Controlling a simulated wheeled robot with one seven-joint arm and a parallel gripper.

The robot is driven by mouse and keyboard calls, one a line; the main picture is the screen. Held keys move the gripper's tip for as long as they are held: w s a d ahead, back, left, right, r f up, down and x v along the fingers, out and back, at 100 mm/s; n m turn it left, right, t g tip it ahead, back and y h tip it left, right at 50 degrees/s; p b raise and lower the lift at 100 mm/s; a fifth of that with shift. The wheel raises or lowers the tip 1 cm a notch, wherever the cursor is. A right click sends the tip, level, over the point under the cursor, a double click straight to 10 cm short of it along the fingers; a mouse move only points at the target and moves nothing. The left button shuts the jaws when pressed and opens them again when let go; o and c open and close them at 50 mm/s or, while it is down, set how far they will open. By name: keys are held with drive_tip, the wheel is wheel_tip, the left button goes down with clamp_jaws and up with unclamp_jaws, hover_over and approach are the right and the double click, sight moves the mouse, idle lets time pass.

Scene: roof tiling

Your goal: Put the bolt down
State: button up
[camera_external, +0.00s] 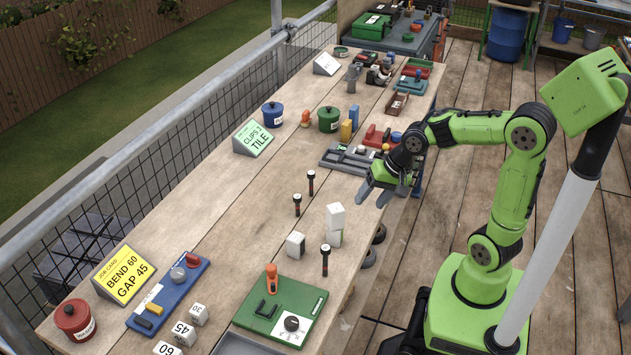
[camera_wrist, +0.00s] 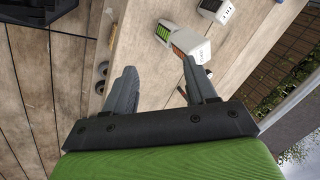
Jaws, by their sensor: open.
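I cannot tell which one the task means. My gripper (camera_external: 373,195) is open over the bench's right edge, to the right of the bolts and apart from them. In the wrist view my gripper (camera_wrist: 160,82) shows its two fingers spread, with no bolt between them. A small dark thing behind the right finger is mostly hidden.
A tall white block (camera_external: 336,225) and a small white block (camera_external: 295,245) stand near the bolts. A green board (camera_external: 255,311) and a blue tray (camera_external: 168,292) lie at the front. A grey tray (camera_external: 340,158) with parts lies behind my gripper. The bench's left middle is clear.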

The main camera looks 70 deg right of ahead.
drive_tip(key=s+a+r+n, duration=0.1)
drive_tip(key=s+r+n, duration=0.1)
drive_tip(key=s+n, duration=0.3)
drive_tip(key=s+a+r+n+h, duration=0.1)
drive_tip(key=s+r+n, duration=0.1)
drive_tip(key=s+n, duration=0.4)
drive_tip(key=s, duration=0.5)
drive_tip(key=shift+a+t, duration=0.15)
drive_tip(key=shift+t, duration=0.25)
drive_tip(key=shift+r, duration=0.1)
wheel_tip(320, 180, up, 8)
drive_tip(key=p, duration=0.8)
drive_tip(key=shift+r, duration=0.15)
drive_tip(key=shift+c, duration=1.2)
